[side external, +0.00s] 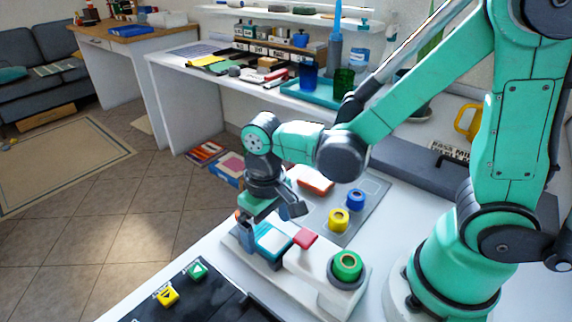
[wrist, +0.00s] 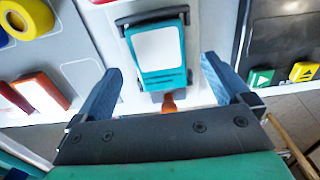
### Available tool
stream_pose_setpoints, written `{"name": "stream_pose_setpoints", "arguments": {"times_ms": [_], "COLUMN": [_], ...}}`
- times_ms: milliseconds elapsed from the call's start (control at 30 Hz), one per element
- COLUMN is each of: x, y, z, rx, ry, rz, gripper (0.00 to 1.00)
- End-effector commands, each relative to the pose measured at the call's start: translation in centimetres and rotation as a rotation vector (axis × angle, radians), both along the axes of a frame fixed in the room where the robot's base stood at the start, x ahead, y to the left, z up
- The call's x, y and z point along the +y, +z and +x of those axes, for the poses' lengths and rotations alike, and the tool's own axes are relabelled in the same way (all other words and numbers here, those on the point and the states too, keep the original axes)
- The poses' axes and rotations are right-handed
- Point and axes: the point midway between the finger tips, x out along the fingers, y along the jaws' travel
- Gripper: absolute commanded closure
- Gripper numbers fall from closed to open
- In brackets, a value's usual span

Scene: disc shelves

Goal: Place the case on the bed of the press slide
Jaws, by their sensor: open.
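The case (wrist: 158,50), teal with a white label, lies flat between dark end pieces on the bed of the white press slide (wrist: 203,22). In the side view, my gripper (side external: 268,213) is above the case's left end. A small orange piece (wrist: 168,102) sits at that end. Finger height is hard to judge.
A green-topped knob (side external: 347,265) stands at the slide's right end. A black panel (side external: 190,297) with green and yellow buttons is in front.

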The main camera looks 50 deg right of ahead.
Motion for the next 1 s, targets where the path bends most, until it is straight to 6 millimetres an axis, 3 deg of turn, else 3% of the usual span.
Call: {"name": "stream_pose_setpoints", "arguments": {"times_ms": [600,833,1000], "x": [0.0,-0.5,-3.1], "y": [9.2,10.3,10.0], "z": [0.0,-0.1,-0.1], "rx": [0.000,-0.030,-0.243], "ry": [0.000,-0.003,-0.008], "rz": [0.000,0.008,0.039], "gripper": [0.04,0.04,0.04]}}
